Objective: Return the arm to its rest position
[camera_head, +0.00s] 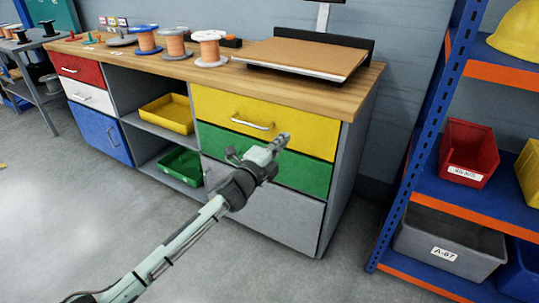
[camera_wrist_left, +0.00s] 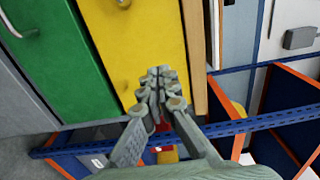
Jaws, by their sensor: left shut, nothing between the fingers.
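My left arm reaches in from the bottom left in the head view. Its left gripper (camera_head: 280,143) is in front of the yellow drawer (camera_head: 262,118) and the green drawer (camera_head: 300,164) of the workbench. In the left wrist view the gripper's fingers (camera_wrist_left: 158,85) are closed together and hold nothing. The yellow drawer (camera_wrist_left: 145,45) shows behind them there, with the green drawer (camera_wrist_left: 55,50) on the left. Both drawers look shut. My right gripper is in neither view.
The wooden worktop (camera_head: 180,66) carries several spools (camera_head: 209,46) and a flat board (camera_head: 305,56). Open shelves hold a yellow tray (camera_head: 167,113) and a green tray (camera_head: 181,166). A blue and orange rack (camera_head: 440,100) with bins stands at right. The floor (camera_head: 50,215) at left is clear.

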